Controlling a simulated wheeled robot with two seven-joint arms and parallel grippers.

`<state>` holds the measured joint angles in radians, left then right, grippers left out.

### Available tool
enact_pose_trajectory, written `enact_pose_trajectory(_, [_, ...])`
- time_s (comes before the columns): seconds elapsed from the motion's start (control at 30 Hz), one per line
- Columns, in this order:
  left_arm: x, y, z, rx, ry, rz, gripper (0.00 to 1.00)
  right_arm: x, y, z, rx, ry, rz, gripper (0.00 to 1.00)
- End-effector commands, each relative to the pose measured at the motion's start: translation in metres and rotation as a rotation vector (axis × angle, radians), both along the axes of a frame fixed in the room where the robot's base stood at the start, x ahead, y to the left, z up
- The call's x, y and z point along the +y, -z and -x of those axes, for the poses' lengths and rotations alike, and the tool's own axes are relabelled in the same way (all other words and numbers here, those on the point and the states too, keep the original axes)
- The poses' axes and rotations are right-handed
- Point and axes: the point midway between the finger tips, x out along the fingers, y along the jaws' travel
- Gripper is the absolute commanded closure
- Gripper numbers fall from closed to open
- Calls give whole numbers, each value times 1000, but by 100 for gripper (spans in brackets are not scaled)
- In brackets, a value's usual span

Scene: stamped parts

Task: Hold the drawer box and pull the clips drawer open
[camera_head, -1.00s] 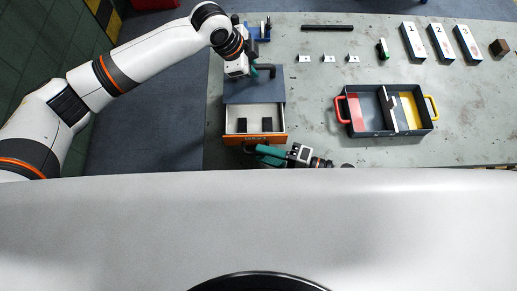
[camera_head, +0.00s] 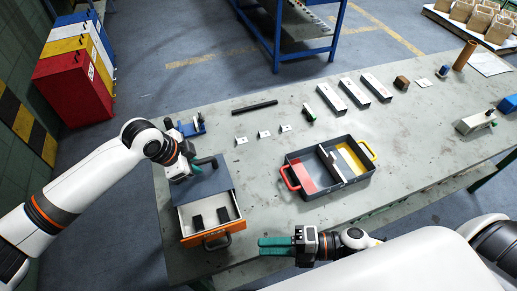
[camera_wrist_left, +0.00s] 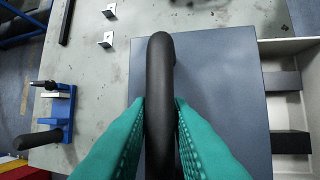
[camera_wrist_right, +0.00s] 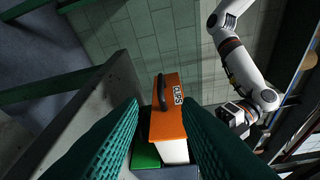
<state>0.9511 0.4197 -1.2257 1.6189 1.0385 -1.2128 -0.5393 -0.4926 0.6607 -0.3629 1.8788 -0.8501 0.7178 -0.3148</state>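The drawer box (camera_head: 199,183) is dark grey with a black bar handle on top (camera_wrist_left: 160,90). My left gripper (camera_head: 196,168) is shut on that handle; in the left wrist view its green fingers (camera_wrist_left: 160,110) press on both sides of it. The clips drawer (camera_head: 211,228) stands open towards me, with an orange front and two black pieces inside. Its front shows in the right wrist view (camera_wrist_right: 169,122), marked "CLIPS", with a black handle. My right gripper (camera_head: 262,246) is to the right of the drawer front, apart from its handle; its fingers (camera_wrist_right: 160,120) are apart and empty.
A grey tray (camera_head: 327,190) with red and yellow handles stands right of the drawer box. A blue fixture (camera_head: 187,129), a black bar and small white clips lie behind. Numbered blocks (camera_head: 331,98) stand further back. The table's front edge runs near my right gripper.

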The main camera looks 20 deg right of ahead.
Motion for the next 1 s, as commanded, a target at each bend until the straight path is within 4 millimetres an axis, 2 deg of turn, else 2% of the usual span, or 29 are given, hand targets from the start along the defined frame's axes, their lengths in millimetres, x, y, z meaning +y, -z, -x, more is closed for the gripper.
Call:
enact_pose_trajectory(0.03, [0, 0, 0, -1, 0, 0, 73, 0, 0, 0, 0, 0, 0, 69])
enact_pose_trajectory(0.1, [0, 0, 0, -1, 0, 0, 62, 0, 0, 0, 0, 0, 0, 69])
enact_pose_trajectory(0.13, [0, 0, 0, 0, 0, 0, 61, 0, 0, 0, 0, 0, 0, 69])
enact_pose_trajectory(0.47, [2, -4, 0, -1, 0, 0, 61, 0, 0, 0, 0, 0, 0, 69])
enact_pose_trajectory(0.57, [7, -15, 2, -1, -1, 1, 61, 0, 0, 0, 0, 0, 0, 69])
enact_pose_trajectory(0.9, [34, -79, 14, -4, 0, 1, 61, 0, 0, 0, 0, 0, 0, 69])
enact_pose_trajectory(1.0, [40, -93, 17, -3, -1, 0, 61, 0, 0, 0, 0, 0, 0, 69])
